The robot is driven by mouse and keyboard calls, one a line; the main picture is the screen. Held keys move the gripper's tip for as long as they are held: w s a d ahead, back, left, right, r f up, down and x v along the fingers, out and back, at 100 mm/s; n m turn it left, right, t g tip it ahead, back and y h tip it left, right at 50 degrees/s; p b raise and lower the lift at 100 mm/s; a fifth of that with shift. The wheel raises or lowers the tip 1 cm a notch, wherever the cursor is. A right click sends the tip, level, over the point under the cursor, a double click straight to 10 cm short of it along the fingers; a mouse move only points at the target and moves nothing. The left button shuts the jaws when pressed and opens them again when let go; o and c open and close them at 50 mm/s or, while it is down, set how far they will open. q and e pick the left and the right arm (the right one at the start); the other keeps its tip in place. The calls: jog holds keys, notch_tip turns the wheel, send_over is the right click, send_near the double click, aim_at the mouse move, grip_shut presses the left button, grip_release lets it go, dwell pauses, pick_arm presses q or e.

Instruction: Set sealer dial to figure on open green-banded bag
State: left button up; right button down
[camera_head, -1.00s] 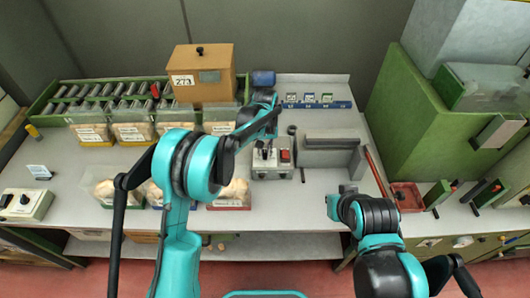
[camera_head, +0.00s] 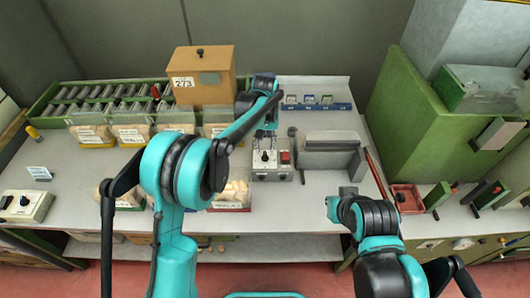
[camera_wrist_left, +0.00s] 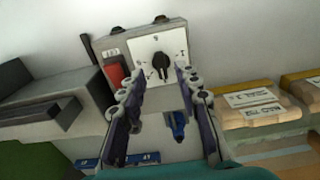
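The sealer (camera_head: 271,172) is a grey box with a white dial plate, a black dial (camera_head: 265,156) and a red switch (camera_head: 285,157). In the left wrist view the dial (camera_wrist_left: 161,66) points roughly along the picture's vertical; its figures are too small to read surely. My left gripper (camera_wrist_left: 160,80) is open and empty, its fingers apart on either side of the line to the dial and short of it. In the head view this gripper (camera_head: 266,134) hangs just behind the dial. A front bag (camera_head: 234,188) is partly behind my left arm; I cannot tell which bag has the green band. My right gripper (camera_head: 346,191) shows poorly.
Closed bags (camera_head: 132,133) stand in a row at the back left, below a rack of rollers (camera_head: 105,92). A wooden box (camera_head: 202,75) marked 273 stands behind. A grey bar unit (camera_head: 330,150) is right of the sealer.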

aim_at(264, 157)
pick_arm(q)
notch_tip(264, 157, up, 7)
dwell(0.4)
jog(key=s+a+r+t, duration=0.3)
jog(key=s+a+r, duration=0.5)
jog(key=s+a, duration=0.35)
jog(key=s+a+f+t, duration=0.2)
jog(key=s+a, duration=0.1)
jog(key=s, duration=0.5)
jog(key=s+a+f+t, duration=0.2)
jog(key=s+a+f, duration=0.1)
jog(key=s, duration=0.5)
jog(key=shift+a+f, duration=0.35)
jog(key=shift+a, duration=0.1)
